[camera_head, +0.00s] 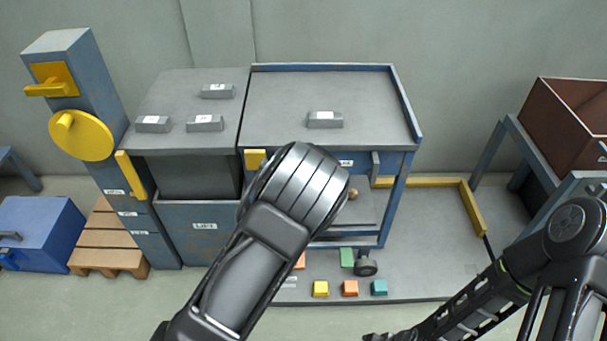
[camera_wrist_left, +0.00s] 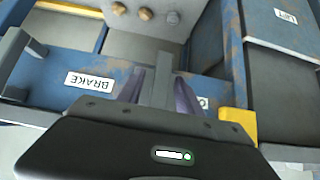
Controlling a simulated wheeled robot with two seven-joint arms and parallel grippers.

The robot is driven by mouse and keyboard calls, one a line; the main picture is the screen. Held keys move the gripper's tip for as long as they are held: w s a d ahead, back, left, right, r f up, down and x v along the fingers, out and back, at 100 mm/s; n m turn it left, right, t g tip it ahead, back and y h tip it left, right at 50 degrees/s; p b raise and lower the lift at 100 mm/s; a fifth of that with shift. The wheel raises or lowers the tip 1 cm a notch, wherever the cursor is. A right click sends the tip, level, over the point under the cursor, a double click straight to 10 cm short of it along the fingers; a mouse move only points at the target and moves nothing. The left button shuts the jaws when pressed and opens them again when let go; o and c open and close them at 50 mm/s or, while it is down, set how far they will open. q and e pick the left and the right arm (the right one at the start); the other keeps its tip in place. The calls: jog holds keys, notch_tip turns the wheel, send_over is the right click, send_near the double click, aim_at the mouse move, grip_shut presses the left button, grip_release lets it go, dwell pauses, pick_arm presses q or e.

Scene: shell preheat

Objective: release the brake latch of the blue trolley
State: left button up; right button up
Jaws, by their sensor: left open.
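The blue trolley (camera_head: 405,120) stands in the middle, with a grey top and a blue frame. In the left wrist view its front rail carries an upside-down BRAKE label (camera_wrist_left: 88,80), with a grey lever-like part (camera_wrist_left: 13,48) to the left of it. That grey part (camera_head: 375,164) also shows at the rail's right end in the head view. My left gripper (camera_wrist_left: 162,88) is open at the rail, fingers either side of a grey bar (camera_wrist_left: 162,75); contact is unclear. My forearm hides it in the head view. My right arm's end (camera_head: 380,336) is at the bottom edge, its jaws unclear.
A yellow block (camera_wrist_left: 237,122) sits on the rail near my left gripper. A LIFT cabinet (camera_head: 185,225) adjoins the trolley on the left. Coloured blocks (camera_head: 350,288) lie on the grey floor plate, edged by a yellow rail (camera_head: 425,182). A brown bin (camera_head: 565,125) is at right.

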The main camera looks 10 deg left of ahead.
pick_arm(q)
jog(key=shift+r, duration=0.1)
jog(key=v, duration=0.7)
jog(key=shift+s+r+p, duration=0.15)
jog(key=shift+s+p, duration=0.2)
jog(key=shift+p, duration=0.05)
jog(key=s+a+f+g+h+p, duration=0.2)
jog(key=s+f+g+p, duration=0.25)
jog(key=s+f, duration=1.25)
jog(key=s+d+r+g+h+p, duration=0.1)
jog(key=s+d+h, duration=0.1)
jog(key=s+d, duration=0.3)
jog(key=s+d+r+m+g+h+p, duration=0.1)
jog(key=s+d, duration=0.5)
jog(key=s, duration=0.8)
jog(key=shift+r+g+h, duration=0.65)
jog(key=shift+r+h, duration=0.1)
jog(key=shift+h, duration=0.05)
